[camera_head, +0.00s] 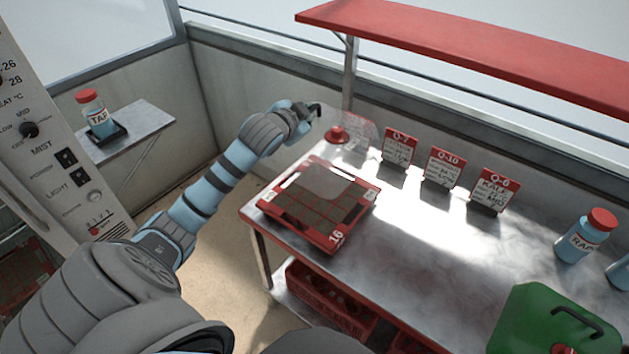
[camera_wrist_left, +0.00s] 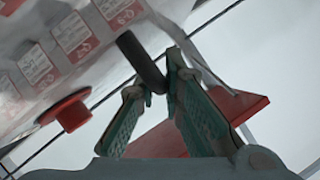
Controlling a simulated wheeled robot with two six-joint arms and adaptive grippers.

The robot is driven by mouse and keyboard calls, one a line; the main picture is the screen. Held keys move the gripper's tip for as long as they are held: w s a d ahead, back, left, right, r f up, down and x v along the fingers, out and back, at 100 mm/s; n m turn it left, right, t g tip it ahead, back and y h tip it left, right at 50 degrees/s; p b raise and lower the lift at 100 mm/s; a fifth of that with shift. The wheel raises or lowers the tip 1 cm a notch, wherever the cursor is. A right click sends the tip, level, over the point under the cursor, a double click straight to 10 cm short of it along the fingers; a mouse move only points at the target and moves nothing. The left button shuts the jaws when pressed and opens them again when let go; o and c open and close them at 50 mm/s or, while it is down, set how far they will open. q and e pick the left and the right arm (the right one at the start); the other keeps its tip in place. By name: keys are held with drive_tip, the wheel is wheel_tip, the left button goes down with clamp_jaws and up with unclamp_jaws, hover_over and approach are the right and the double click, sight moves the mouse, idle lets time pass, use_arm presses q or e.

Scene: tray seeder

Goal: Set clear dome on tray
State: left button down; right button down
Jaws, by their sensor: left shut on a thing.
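My left gripper (camera_head: 306,112) is at the far left corner of the bench, above and behind the tray. In the left wrist view its fingers (camera_wrist_left: 158,84) are closed around a short black bar (camera_wrist_left: 140,60), apparently the handle of the clear dome. The clear dome (camera_head: 362,128) shows faintly as a see-through shape just right of the gripper; its lower edge is hard to make out. The red seed tray (camera_head: 334,243), marked 16, lies flat near the bench's left end, with dark cells and a pale sheen over its back part. My right gripper is not in view.
A red knob-like piece (camera_head: 336,134) stands behind the tray; it also shows in the left wrist view (camera_wrist_left: 70,113). A red shelf (camera_head: 480,45) hangs above. A bottle (camera_head: 587,235) and green can (camera_head: 550,320) stand right. The middle bench is clear.

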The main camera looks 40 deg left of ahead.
use_arm(q)
wheel_tip(320, 180, down, 17)
drive_tip(key=b, duration=0.3)
drive_tip(key=c, duration=1.7)
unclamp_jaws()
drive_tip(key=shift+r, duration=0.1)
drive_tip(key=p+v, duration=0.2)
drive_tip(key=v, duration=1)
drive_tip(key=shift+p, duration=0.4)
